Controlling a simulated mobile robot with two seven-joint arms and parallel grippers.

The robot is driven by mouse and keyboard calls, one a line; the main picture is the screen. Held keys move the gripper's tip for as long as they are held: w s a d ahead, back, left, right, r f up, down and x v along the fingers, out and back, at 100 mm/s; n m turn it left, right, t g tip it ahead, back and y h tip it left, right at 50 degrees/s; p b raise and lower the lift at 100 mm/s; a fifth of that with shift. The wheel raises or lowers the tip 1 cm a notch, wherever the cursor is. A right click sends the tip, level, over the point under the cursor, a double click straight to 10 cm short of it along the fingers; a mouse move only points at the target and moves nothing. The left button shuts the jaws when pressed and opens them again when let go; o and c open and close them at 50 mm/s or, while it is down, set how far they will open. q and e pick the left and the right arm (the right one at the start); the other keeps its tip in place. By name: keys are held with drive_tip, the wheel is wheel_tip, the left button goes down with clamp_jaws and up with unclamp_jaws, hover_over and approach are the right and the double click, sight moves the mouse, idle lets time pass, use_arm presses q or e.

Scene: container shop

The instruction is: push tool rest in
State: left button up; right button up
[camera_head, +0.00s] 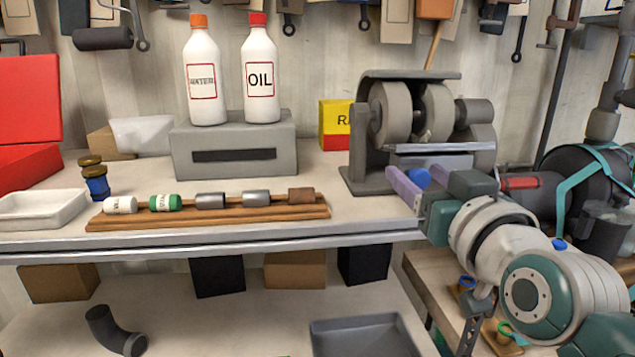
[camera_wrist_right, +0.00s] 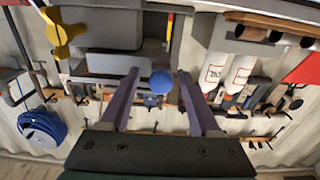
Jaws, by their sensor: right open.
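The bench grinder (camera_head: 410,115) stands at the right end of the bench, with grey wheels under a dark hood. Its tool rest seems to be the flat grey plate (camera_head: 440,148) in front of the wheels. A round blue knob (camera_head: 418,177) is below the plate. My right gripper (camera_head: 406,168) is open in front of the grinder, its purple fingers spread on either side of the knob. In the right wrist view, the blue knob (camera_wrist_right: 161,82) sits between the fingers (camera_wrist_right: 159,74) with gaps on both sides. Contact with the rest cannot be told. My left gripper is not in view.
A grey block (camera_head: 235,145) with water and oil bottles stands left of the grinder. A yellow and red box (camera_head: 335,125) is beside the grinder. A wooden rack (camera_head: 210,217) with several small cylinders lies along the front. A dark round machine (camera_head: 590,185) is at right.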

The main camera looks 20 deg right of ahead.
drive_tip(key=shift+w, duration=0.1)
clamp_jaws()
idle(0.5)
idle(0.9)
